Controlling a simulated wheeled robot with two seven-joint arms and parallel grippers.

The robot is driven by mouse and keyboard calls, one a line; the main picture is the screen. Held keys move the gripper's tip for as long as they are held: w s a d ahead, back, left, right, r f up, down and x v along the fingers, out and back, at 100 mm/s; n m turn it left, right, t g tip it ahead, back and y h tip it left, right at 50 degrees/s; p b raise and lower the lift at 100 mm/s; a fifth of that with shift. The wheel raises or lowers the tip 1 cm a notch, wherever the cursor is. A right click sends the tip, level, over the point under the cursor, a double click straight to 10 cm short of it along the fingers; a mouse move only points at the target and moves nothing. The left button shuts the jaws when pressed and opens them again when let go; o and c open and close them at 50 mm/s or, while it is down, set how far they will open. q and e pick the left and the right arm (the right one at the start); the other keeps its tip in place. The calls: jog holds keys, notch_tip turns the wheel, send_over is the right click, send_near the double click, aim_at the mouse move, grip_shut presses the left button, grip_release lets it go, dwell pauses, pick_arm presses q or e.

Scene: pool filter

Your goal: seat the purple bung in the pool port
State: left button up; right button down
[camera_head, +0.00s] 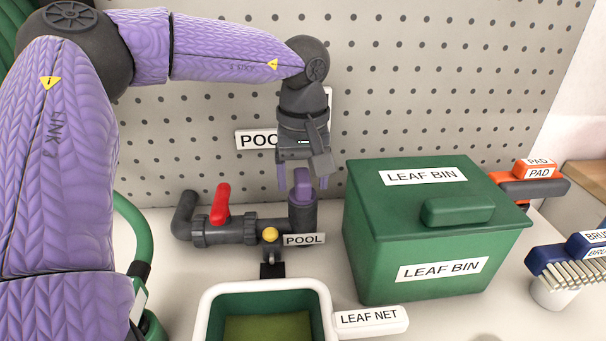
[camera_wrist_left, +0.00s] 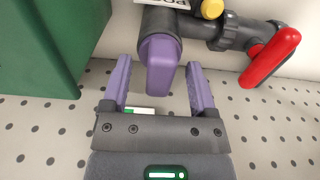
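The purple bung (camera_head: 303,186) stands upright in the mouth of the dark grey pool port (camera_head: 303,218); how deep it sits is hard to tell. In the left wrist view the bung (camera_wrist_left: 160,66) shows its purple block-shaped grip, with the port's dark collar (camera_wrist_left: 160,19) around its far end. My left gripper (camera_head: 300,180) is above the port, pointing down. Its purple fingers (camera_wrist_left: 159,75) are open, one on each side of the bung's grip, with visible gaps. My right gripper is out of both views.
A red-handled valve (camera_head: 221,204) and a yellow knob (camera_head: 270,235) are on the pipe left of the port. The green leaf bin (camera_head: 375,250) stands close on the right. The white-rimmed leaf net (camera_head: 207,305) is in front. A pegboard (camera_head: 420,90) rises behind.

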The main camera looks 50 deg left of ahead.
pick_arm(q)
jog(key=shift+s+r+p, duration=0.1)
jog(key=shift+r+p, duration=1.6)
jog(key=shift+r, duration=0.95)
jog(key=shift+f, duration=0.15)
